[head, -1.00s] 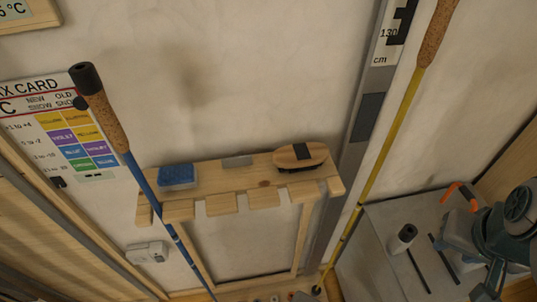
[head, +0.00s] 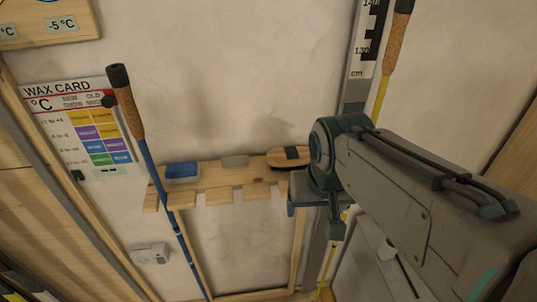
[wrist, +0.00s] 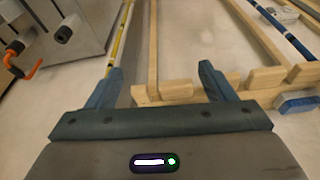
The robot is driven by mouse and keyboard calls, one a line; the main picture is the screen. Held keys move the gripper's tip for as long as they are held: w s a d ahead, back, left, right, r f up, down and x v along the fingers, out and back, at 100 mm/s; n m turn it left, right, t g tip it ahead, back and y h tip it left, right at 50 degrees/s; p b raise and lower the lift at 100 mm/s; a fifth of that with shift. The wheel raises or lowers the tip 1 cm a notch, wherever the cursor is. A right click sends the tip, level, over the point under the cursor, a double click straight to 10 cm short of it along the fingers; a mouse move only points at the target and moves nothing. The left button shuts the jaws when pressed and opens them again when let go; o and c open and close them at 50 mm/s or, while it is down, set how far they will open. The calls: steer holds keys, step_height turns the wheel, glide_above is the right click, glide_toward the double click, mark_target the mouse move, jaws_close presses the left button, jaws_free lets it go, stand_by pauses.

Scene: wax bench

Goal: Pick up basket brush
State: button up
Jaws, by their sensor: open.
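An oval wooden brush (head: 287,157) with a black strap lies at the right end of the wooden shelf rack (head: 222,185) in the head view. A blue block with a pale underside (head: 182,171) sits at the rack's left end; it also shows at the right edge of the wrist view (wrist: 298,103). I cannot tell for certain which is the basket brush. My gripper is open and empty in the wrist view (wrist: 160,85), its fingers pointing toward the notched edge of the rack. In the head view my arm's wrist is just right of the oval brush. The oval brush is not visible in the wrist view.
A blue pole (head: 150,160) with a cork grip leans in front of the rack's left side. A yellow pole (head: 384,90) stands on the right, partly behind my arm. A small grey object (head: 235,161) lies mid-rack.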

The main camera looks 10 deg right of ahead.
steer(key=w+a+r+m+g+h+b, duration=0.1)
steer(key=w+r+m, duration=0.25)
steer(key=w, duration=0.25)
steer(key=w+a+r+m+g+h, duration=0.1)
steer(key=w+r+m, duration=0.2)
steer(key=w+m, duration=0.2)
steer(key=m+g+h, duration=0.1)
steer(key=m+h, duration=0.1)
steer(key=m, duration=0.6)
glide_toward(291, 152)
steer(key=x, duration=0.4)
steer(key=shift+d+f, duration=0.1)
steer(key=shift+p+x, duration=0.75)
steer(key=shift+x, duration=2.4)
steer(key=shift+s, duration=0.15)
steer(key=shift+c, duration=0.3)
steer(key=c, duration=1.2)
steer(key=shift+o, duration=0.2)
